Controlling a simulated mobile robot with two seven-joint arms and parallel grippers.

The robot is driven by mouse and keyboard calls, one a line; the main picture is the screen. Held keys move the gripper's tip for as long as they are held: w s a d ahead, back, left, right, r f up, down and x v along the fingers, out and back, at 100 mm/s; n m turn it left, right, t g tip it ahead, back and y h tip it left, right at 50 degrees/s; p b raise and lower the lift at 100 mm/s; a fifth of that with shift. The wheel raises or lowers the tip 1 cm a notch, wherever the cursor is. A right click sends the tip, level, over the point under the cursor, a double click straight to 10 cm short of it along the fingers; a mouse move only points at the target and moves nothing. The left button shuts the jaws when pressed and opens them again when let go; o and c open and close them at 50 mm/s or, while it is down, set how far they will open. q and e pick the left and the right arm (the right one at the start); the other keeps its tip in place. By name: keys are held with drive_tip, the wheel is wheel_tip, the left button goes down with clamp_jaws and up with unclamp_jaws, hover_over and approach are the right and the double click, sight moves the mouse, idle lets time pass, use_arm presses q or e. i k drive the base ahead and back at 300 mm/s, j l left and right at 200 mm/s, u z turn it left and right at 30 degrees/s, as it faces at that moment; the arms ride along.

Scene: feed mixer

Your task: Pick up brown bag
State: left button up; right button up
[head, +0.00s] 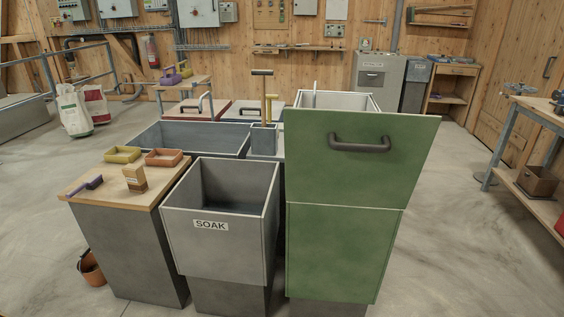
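A small upright brown bag (135,179), tan with a darker brown part, stands on the wooden top of a grey cabinet (112,187) at the left in the head view. It stands near the right part of that top, close to the grey SOAK bin. Neither of my grippers shows in the head view.
A purple-handled brush (88,185), a yellow tray (122,154) and an orange tray (164,158) share the wooden top. The open SOAK bin (212,245) adjoins it on the right. A tall green bin (345,250) stands further right. A bucket (91,268) sits on the floor.

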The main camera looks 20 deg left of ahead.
sight(135, 174)
drive_tip(key=u, duration=1.6)
drive_tip(key=i+j+z, duration=0.1)
drive_tip(key=z, duration=0.3)
drive_tip(key=i+j+z, duration=0.1)
drive_tip(key=z, duration=0.25)
drive_tip(key=i+j+z, duration=0.1)
drive_tip(key=j+z, duration=0.3)
drive_tip(key=i+j+z, duration=0.2)
drive_tip(key=j, duration=0.25)
drive_tip(key=j+z, duration=0.25)
drive_tip(key=j, duration=0.2)
